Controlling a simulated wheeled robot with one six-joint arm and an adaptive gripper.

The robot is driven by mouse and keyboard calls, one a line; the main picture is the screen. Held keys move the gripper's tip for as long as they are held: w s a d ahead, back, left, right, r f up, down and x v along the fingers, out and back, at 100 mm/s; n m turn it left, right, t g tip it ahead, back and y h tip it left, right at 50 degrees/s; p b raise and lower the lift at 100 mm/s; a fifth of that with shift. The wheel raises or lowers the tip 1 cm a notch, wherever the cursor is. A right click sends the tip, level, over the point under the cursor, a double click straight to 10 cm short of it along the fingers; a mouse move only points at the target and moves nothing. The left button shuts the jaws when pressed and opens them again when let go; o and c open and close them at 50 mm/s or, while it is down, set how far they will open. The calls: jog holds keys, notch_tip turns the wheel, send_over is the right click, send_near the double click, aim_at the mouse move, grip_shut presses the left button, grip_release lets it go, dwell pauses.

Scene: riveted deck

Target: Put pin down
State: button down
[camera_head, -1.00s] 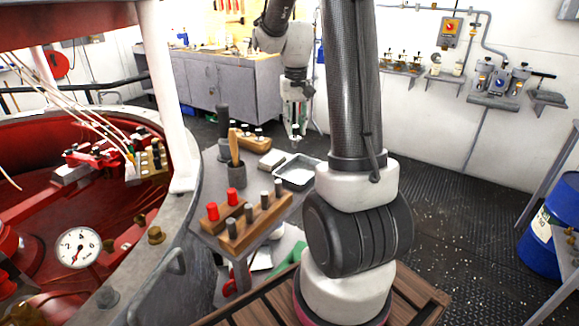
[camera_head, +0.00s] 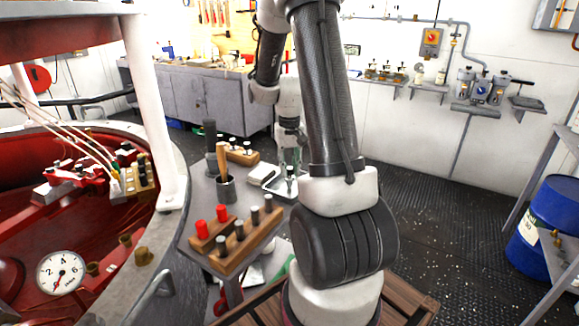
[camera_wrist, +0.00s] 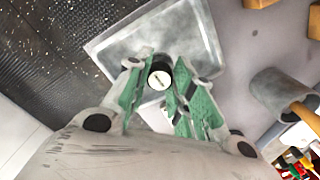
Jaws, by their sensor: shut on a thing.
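My gripper (camera_head: 289,165) has green fingers and is shut on a pin (camera_wrist: 160,79) with a dark body and a pale round end. In the wrist view the pin sits between the fingertips (camera_wrist: 160,92), over the shallow grey metal tray (camera_wrist: 108,44). In the head view the pin (camera_head: 290,172) hangs roughly upright and low at the tray (camera_head: 276,192). I cannot tell whether its lower end touches the tray floor. My arm hides the tray's right part in the head view.
A wooden rack (camera_head: 236,252) with red and grey-topped pins stands at the bench's front. A grey cup (camera_head: 226,190) with a wooden handle stands left of the tray. Another wooden block (camera_head: 243,157) is behind. A red-lined round well (camera_head: 60,215) lies left.

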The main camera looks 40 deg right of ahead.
aim_at(289, 168)
jog(key=shift+f, duration=0.15)
jog(key=c, duration=1.2)
grip_release()
jog(key=shift+c, duration=0.2)
notch_tip(289, 168, up, 12)
jog(key=s+a+r+n+t, duration=0.2)
jog(key=s+a+r, duration=0.2)
jog(key=s+a, duration=0.3)
jog(key=s+a+r+n+t, duration=0.2)
jog(key=s+a+r+n, duration=0.1)
jog(key=s+a, duration=0.5)
jog(key=s+r, duration=0.1)
jog(key=s, duration=0.2)
jog(key=shift+s+r, duration=0.2)
jog(key=shift+r, duration=0.1)
